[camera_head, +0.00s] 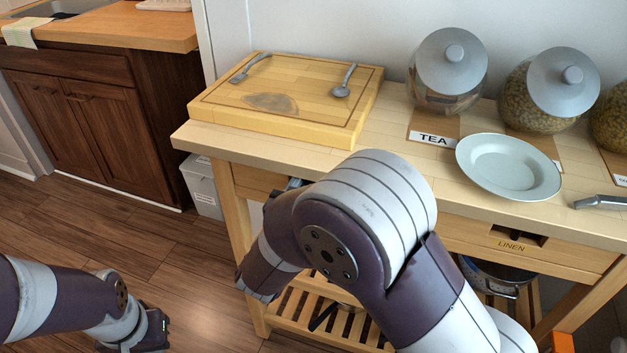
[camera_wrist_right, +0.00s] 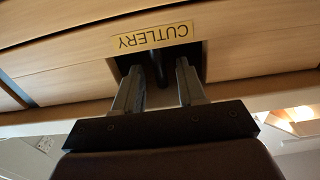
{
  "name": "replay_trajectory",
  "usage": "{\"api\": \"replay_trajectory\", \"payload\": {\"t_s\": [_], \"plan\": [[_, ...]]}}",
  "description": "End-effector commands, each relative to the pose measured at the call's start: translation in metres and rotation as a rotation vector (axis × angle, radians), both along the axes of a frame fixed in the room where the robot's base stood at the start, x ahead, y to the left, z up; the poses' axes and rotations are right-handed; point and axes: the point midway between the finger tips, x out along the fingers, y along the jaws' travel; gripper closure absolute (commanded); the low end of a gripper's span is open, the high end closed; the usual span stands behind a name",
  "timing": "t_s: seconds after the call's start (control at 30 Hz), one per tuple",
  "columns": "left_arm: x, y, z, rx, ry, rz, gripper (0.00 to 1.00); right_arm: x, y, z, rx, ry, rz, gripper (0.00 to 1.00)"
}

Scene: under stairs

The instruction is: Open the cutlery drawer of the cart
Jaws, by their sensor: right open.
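The cart (camera_head: 285,150) stands in front of me, and my right arm hides most of its left drawer front. In the right wrist view the cutlery drawer (camera_wrist_right: 255,52) shows upside down, with its CUTLERY label (camera_wrist_right: 153,37) beside a dark recess (camera_wrist_right: 198,46). My right gripper (camera_wrist_right: 158,85) is open, with its fingertips at the recess. A dark upright bar, perhaps the pull, shows between the fingers; I cannot tell whether they touch it. The drawer looks closed. My left gripper (camera_head: 140,335) hangs low over the floor at the lower left, its jaws unclear.
A cutting board (camera_head: 315,85) with a fork and spoon, glass jars (camera_head: 447,95) and a plate (camera_head: 507,165) stand on the cart top. The linen drawer (camera_head: 470,235) is to the right. A white bin (camera_head: 203,185) stands left of the cart. Floor at left is clear.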

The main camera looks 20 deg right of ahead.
Motion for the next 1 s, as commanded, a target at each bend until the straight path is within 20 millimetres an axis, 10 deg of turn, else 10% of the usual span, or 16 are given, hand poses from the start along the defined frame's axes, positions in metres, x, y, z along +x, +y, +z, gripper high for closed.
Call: {"api": "replay_trajectory", "payload": {"t_s": [0.47,0.6,1.0], "plan": [[0.000,0.000,-0.003,0.000,0.000,0.000,1.00,0.016,-0.010,0.000,0.001,0.000,0.002,0.60],[0.000,0.000,-0.003,0.000,0.000,0.000,1.00,0.016,-0.010,0.000,0.001,0.000,0.001,0.99],[0.000,0.000,-0.003,0.000,0.000,0.000,1.00,0.015,-0.010,0.000,0.001,0.000,0.001,1.00]]}}
